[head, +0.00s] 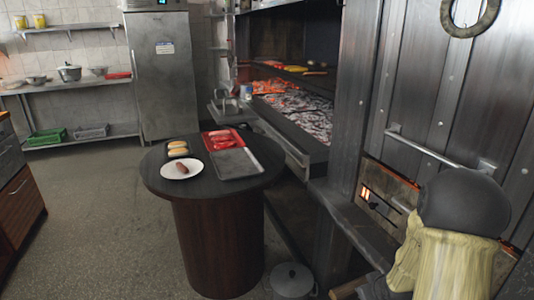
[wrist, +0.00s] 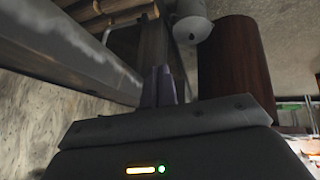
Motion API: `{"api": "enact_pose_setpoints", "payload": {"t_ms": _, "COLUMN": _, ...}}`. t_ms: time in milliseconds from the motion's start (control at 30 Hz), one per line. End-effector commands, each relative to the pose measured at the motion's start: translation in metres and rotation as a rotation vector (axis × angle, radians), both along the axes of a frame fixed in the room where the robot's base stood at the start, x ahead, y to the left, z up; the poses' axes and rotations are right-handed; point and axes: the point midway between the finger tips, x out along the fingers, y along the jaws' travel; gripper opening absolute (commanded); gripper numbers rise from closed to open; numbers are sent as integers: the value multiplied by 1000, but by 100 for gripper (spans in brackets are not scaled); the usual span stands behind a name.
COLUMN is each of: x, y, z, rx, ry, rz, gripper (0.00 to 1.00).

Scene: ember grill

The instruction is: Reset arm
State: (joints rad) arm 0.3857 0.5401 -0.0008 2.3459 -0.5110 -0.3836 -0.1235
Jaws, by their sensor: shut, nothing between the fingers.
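My gripper (wrist: 160,88) shows in the wrist view, with its two dark fingers together and nothing between them. It is in free space, low near the grill's side. The brown round table's base (wrist: 234,62) and a grey lidded pot (wrist: 192,28) lie beyond the fingertips. In the head view I cannot make out the gripper.
The round table (head: 215,200) holds a plate (head: 182,169) with a sausage, buns, a red tray (head: 222,139) and a grey tray (head: 236,163). The grill (head: 300,115) glows behind it. A lidded pot (head: 293,280) stands on the floor. Open floor lies left.

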Motion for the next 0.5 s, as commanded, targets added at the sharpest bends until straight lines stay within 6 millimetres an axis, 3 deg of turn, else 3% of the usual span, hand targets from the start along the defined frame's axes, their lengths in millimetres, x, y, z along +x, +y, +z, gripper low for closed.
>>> {"api": "enact_pose_setpoints", "payload": {"t_ms": 33, "x": -6, "y": 13, "z": 14, "rx": -2, "ry": 21, "rz": -17, "gripper": 0}}
{"api": "enact_pose_setpoints", "payload": {"t_ms": 200, "x": -41, "y": 51, "z": 46, "rx": 19, "ry": 126, "rz": -104, "gripper": 0}}
{"api": "enact_pose_setpoints", "payload": {"t_ms": 500, "x": -110, "y": 109, "z": 81, "rx": 97, "ry": 285, "rz": -206, "gripper": 0}}
